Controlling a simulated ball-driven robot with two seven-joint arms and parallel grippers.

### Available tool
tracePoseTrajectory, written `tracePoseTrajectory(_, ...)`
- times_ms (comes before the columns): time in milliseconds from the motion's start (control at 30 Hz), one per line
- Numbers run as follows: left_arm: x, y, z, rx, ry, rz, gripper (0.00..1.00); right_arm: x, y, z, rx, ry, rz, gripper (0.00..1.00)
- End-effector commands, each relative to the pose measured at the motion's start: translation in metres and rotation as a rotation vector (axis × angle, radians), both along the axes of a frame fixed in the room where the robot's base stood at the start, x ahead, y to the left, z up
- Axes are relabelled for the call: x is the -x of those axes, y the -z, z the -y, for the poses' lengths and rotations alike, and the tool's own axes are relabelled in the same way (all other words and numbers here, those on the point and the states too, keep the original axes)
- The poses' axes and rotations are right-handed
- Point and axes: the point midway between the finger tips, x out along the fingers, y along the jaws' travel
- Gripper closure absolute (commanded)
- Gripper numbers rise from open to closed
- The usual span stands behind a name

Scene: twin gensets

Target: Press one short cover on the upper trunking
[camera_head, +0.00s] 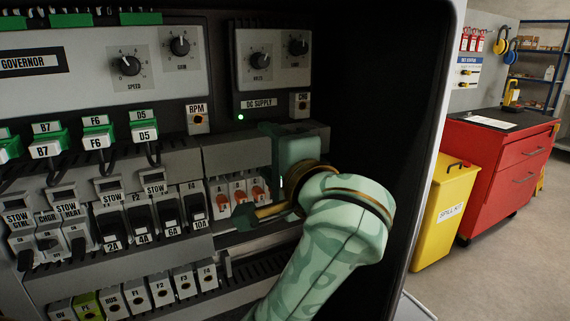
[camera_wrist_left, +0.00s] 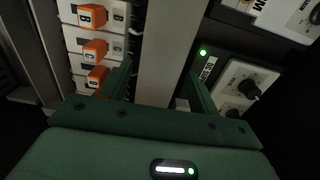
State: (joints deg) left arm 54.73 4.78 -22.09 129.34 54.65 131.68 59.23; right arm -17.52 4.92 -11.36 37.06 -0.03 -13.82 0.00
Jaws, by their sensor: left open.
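The upper trunking is a grey horizontal strip (camera_head: 236,153) below the DC supply panel and above the row of breakers. In the left wrist view it runs lengthwise as a pale grey cover (camera_wrist_left: 165,50) between my fingers. My left gripper (camera_head: 272,150) is open and empty, in front of the right part of this strip. In the wrist view its two fingers (camera_wrist_left: 160,75) stand on either side of the cover. My gripper and wrist hide the strip's right part. I cannot tell whether the fingers touch it. My right gripper is not in view.
Breakers with orange toggles (camera_head: 240,197) sit just below the strip. The DC supply panel (camera_head: 270,60) with knobs and a green light is above. Labelled plugs and switches fill the left. A yellow spill bin (camera_head: 440,215) and red cabinet (camera_head: 505,165) stand outside, right.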

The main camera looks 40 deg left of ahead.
Motion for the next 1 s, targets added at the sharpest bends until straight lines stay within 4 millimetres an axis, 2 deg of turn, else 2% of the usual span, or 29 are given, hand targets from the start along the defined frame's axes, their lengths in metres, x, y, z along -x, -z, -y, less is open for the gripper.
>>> tracePoseTrajectory(67,-0.001,0.003,0.0,0.004,0.002,-0.005,0.3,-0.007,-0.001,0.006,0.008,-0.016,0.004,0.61)
tracePoseTrajectory(167,0.006,0.002,0.018,0.007,0.008,-0.005,0.3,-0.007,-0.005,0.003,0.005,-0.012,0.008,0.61)
tracePoseTrajectory(400,0.034,-0.001,0.081,0.005,0.007,-0.003,0.3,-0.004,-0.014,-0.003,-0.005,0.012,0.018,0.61)
tracePoseTrajectory(600,0.052,-0.001,0.125,0.002,0.003,-0.003,0.3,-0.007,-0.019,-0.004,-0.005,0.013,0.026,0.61)
tracePoseTrajectory(800,0.061,0.0,0.147,0.001,0.002,-0.001,0.3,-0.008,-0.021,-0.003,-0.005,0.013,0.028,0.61)
tracePoseTrajectory(1000,0.063,0.0,0.151,-0.001,-0.001,0.001,0.3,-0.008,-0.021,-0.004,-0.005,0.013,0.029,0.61)
